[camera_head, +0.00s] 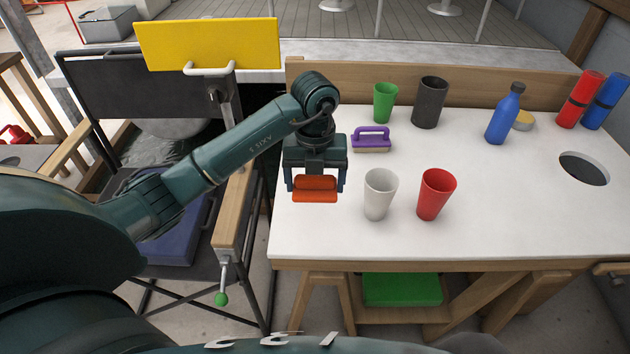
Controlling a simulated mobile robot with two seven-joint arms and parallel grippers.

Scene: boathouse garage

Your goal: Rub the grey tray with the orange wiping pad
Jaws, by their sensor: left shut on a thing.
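My left gripper (315,180) is shut on the orange wiping pad (314,196). It holds the pad over the left end of the white table (520,220), pointing down. Whether the pad touches the table top I cannot tell. I cannot make out a grey tray on the visible table top; the patch behind the gripper is hidden. My right gripper is not in view.
A purple-handled brush (371,140), white cup (380,193) and red cup (436,193) stand right of the gripper. Behind are a green cup (384,102), dark cup (429,102) and blue bottle (504,118). A round hole (584,168) is at right. The front-right table top is clear.

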